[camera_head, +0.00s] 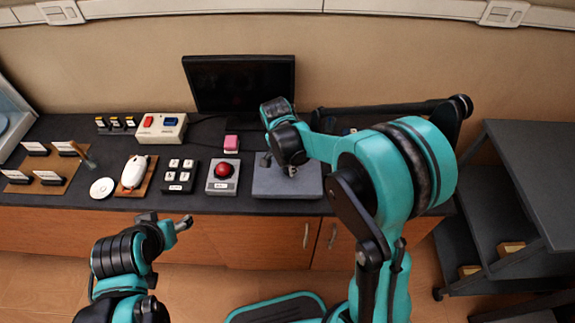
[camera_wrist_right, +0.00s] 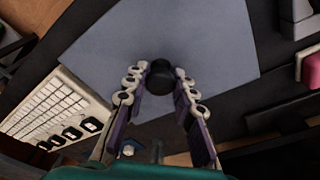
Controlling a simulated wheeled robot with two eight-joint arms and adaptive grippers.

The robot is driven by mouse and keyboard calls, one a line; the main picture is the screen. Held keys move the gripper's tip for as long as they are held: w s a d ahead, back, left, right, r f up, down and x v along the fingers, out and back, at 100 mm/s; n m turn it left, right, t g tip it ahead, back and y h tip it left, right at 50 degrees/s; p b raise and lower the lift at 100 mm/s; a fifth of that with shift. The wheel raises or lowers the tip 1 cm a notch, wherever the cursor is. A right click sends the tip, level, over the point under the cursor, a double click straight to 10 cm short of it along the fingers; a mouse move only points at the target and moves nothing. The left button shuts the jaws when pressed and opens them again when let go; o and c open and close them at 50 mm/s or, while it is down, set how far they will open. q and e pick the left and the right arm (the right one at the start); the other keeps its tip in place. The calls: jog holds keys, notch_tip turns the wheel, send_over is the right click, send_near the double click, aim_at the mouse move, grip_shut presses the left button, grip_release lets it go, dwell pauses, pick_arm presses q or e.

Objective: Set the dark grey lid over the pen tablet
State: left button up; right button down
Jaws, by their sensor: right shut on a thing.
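The dark grey lid (camera_head: 300,185) is a flat square slab near the counter's front edge, right of the red button box. In the right wrist view the lid (camera_wrist_right: 205,35) fills much of the picture, with a round black knob (camera_wrist_right: 160,77) on it. My right gripper (camera_head: 279,166) is above the lid, its fingers (camera_wrist_right: 160,98) closed around the knob. I cannot tell whether the lid rests on something or hangs just above it. No pen tablet shows; the lid or my right arm may hide it. My left gripper (camera_head: 183,223) is in front of the counter, away from the lid; its opening is unclear.
A red button box (camera_head: 222,177) stands close left of the lid, with a pink block (camera_head: 231,144) behind. A black monitor (camera_head: 240,82) stands at the back. A white keyboard-like panel (camera_wrist_right: 52,108) lies beside the lid. Grey steps (camera_head: 530,180) stand right.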

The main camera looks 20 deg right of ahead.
jog(key=shift+f+b, duration=0.75)
jog(key=shift+f, duration=0.2)
dwell(0.4)
jog(key=c, duration=0.7)
grip_release()
jog(key=shift+r, duration=0.15)
jog(key=shift+r+p, duration=2.7)
jog(key=shift+r, duration=0.75)
